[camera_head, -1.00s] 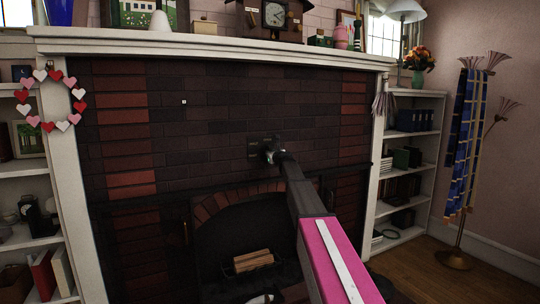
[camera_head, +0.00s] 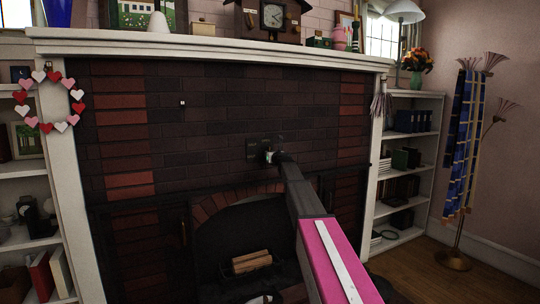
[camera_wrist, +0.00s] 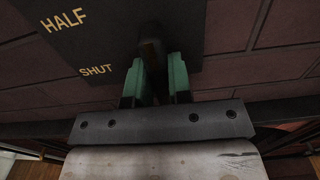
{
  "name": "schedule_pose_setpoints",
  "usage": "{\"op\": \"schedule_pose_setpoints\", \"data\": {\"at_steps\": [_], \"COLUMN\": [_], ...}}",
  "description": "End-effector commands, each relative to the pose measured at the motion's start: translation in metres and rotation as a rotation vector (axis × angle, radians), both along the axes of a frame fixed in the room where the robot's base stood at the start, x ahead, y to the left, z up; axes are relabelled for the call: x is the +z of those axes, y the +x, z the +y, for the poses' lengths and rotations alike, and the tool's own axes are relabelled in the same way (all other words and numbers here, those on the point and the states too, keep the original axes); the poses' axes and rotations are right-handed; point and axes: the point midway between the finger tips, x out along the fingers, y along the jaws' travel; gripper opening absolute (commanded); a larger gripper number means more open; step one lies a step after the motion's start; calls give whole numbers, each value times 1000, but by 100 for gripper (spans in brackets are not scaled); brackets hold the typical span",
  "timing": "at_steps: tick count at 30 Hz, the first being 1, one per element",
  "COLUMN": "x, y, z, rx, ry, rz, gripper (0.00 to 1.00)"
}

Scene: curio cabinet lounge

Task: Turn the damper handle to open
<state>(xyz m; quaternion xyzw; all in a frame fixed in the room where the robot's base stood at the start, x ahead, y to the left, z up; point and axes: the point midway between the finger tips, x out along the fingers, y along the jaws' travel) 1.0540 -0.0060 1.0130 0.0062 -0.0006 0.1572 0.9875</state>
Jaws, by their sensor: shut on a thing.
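The damper plate (camera_head: 253,150) is a dark square on the brick chimney face above the fire opening. In the wrist view the plate (camera_wrist: 120,30) shows the words HALF and SHUT; any further marking is out of frame. The damper handle (camera_wrist: 152,52) is a dark bar standing out from the plate, mostly in shadow. My gripper (camera_wrist: 156,75) has green finger pads shut on the handle, one on each side. In the head view my gripper (camera_head: 272,158) is at the plate, and the arm hides much of the handle.
A white mantel (camera_head: 210,46) with a clock (camera_head: 273,16) and ornaments runs above. Logs (camera_head: 251,262) lie in the fire opening below. White shelves stand on both sides, with a heart garland (camera_head: 48,100) at left. Bare brick surrounds the plate.

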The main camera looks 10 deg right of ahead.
Motion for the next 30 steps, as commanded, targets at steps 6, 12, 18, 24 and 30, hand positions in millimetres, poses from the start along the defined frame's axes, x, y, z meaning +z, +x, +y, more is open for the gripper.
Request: {"op": "schedule_pose_setpoints", "data": {"at_steps": [6, 12, 18, 24, 30], "x": [0, 0, 0, 2, 3], "y": [14, 11, -12, -53, -91], "z": [-1, -2, -8, -18, -31], "rx": [-6, -6, -6, -3, -3], "ry": [7, 5, 4, 6, 7], "rz": [1, 1, 0, -1, -2], "gripper": [40, 41, 45, 45, 45]}}
